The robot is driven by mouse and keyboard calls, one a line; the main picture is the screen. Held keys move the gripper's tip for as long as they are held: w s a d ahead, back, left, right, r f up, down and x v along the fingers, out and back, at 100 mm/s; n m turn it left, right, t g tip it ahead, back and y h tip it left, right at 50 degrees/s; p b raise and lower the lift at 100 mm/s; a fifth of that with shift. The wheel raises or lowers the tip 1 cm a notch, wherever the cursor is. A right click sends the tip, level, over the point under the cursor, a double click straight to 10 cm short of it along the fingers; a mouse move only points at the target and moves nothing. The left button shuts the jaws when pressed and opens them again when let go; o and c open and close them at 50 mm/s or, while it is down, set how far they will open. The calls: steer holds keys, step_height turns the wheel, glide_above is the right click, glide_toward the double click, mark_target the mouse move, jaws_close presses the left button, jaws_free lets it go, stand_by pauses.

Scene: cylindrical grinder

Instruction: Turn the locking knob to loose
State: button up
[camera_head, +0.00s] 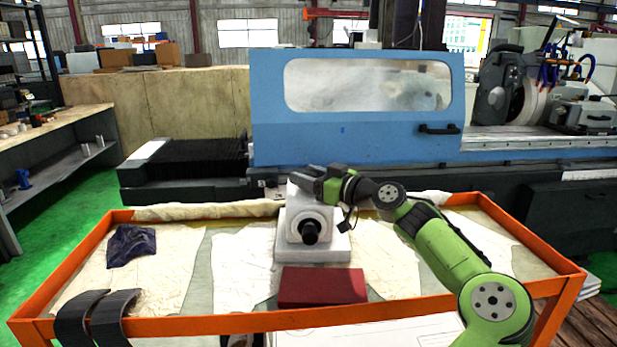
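A white, block-shaped fixture (284,244) with a round front face and a dark central spindle (310,232) stands on the orange-framed table. My gripper (303,179) is at the top of this fixture, reaching in from the right, with its dark fingers pointing left. The fingers overlap the fixture's upper part in the picture. I cannot make out the locking knob; the gripper may be covering it. I cannot tell whether the fingers touch anything or how far apart they are.
The table has a raised orange rim (200,325). A red box (321,287) lies in front of the fixture. A dark blue cloth (131,246) lies at the left, and two dark curved pieces (100,315) hang over the front-left rim. The blue grinder (345,125) stands behind.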

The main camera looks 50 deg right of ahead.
steer(key=shift+c, duration=1.4)
